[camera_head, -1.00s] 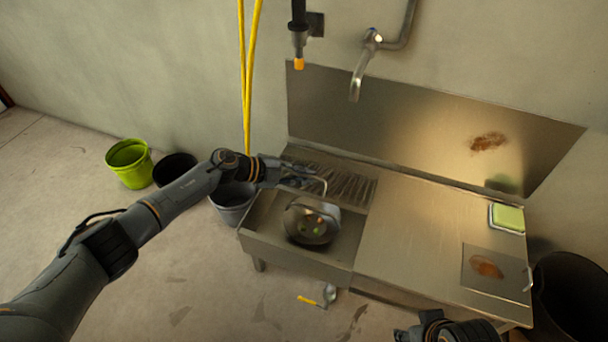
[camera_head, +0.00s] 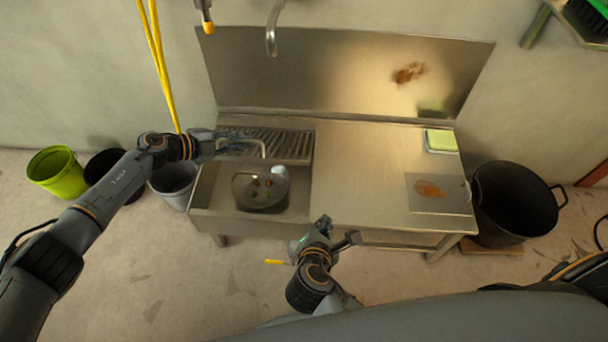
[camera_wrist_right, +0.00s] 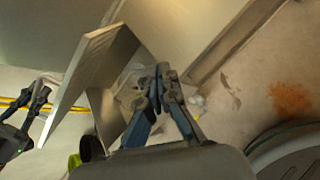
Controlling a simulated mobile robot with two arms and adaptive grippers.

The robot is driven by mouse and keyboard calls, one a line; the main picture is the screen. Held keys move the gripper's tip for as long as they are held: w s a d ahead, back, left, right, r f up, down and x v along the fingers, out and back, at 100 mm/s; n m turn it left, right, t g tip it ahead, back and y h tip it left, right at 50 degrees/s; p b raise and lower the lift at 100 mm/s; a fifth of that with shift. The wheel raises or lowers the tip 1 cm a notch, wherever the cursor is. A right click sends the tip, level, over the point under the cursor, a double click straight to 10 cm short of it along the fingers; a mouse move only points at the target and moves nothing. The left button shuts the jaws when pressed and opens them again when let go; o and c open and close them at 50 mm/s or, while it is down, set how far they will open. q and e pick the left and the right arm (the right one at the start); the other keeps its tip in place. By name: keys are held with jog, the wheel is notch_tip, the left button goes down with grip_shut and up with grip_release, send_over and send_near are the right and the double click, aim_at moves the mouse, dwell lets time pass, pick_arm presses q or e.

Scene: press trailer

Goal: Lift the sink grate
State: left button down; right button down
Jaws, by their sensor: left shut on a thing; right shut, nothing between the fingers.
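The sink grate (camera_head: 290,145) is a dark slatted metal rack across the back of the sink basin (camera_head: 207,188). My left gripper (camera_head: 243,145) is over the grate's left part and shut on it; its fingertips are hard to make out there. A thin bent metal piece shows at the fingers. I cannot tell whether the grate is raised. My right gripper (camera_head: 326,230) is shut and empty in front of the sink's front edge, apart from the grate. It also shows shut in the right wrist view (camera_wrist_right: 158,85).
A round pot (camera_head: 262,190) with small coloured bits stands in the basin. A black bin (camera_head: 512,205) stands right; a green bucket (camera_head: 58,173) stands left. A yellow hose (camera_head: 160,70) hangs behind.

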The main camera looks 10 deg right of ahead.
jog(key=w+a+r+n+t, duration=0.25)
jog(key=a+n, duration=0.25)
jog(key=n, duration=0.3)
pick_arm(q)
jog(key=shift+r, duration=0.1)
pick_arm(e)
jog(key=w+d+f, duration=0.1)
jog(key=w+d, duration=0.2)
jog(key=w, duration=0.7)
jog(key=shift+w+d+t+y, duration=0.15)
jog(key=shift+w+t+y, duration=0.15)
jog(key=shift+w+t, duration=0.15)
